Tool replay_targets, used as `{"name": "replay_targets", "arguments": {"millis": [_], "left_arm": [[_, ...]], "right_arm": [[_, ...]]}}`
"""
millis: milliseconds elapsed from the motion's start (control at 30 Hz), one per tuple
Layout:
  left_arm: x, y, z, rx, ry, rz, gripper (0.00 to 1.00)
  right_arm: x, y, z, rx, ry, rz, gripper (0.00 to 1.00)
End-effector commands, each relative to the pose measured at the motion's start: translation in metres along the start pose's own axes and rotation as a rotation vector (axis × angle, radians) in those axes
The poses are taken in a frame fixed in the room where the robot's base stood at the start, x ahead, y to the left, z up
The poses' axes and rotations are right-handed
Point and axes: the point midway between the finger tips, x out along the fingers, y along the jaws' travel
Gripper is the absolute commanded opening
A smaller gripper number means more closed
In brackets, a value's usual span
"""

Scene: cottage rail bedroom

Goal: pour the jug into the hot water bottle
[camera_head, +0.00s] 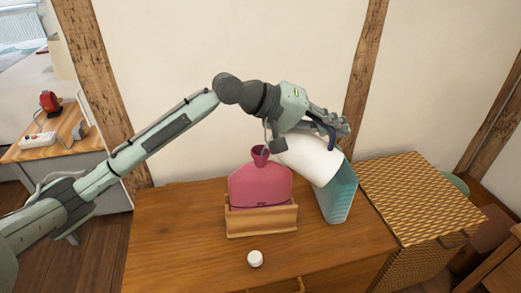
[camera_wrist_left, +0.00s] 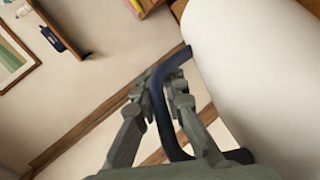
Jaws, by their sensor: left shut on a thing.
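The white jug (camera_head: 306,158) is tilted far over, with its mouth end low and to the left, close to the hot water bottle's neck. My left gripper (camera_head: 333,127) is shut on its dark blue handle, which also shows between the fingers in the left wrist view (camera_wrist_left: 160,92). The jug's white side fills the right of that view (camera_wrist_left: 255,75). The pink hot water bottle (camera_head: 260,187) stands upright in a wooden holder (camera_head: 262,221), its open neck (camera_head: 261,156) facing up. A small bluish patch shows at the neck; I cannot tell whether it is water. My right gripper is not in view.
A round white cap (camera_head: 255,258) lies on the wooden dresser top (camera_head: 175,235) in front of the holder. A woven chest (camera_head: 420,195) stands at the right. The dresser's left side is clear.

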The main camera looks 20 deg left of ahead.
Motion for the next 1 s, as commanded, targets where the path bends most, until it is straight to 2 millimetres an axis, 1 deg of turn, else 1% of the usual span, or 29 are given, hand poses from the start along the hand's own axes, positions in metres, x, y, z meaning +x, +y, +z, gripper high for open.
{"name": "replay_targets", "arguments": {"millis": [1000], "left_arm": [[-0.0068,0.0054,-0.0048,-0.026,0.003,0.046,0.0]], "right_arm": [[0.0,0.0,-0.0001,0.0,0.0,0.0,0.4]]}}
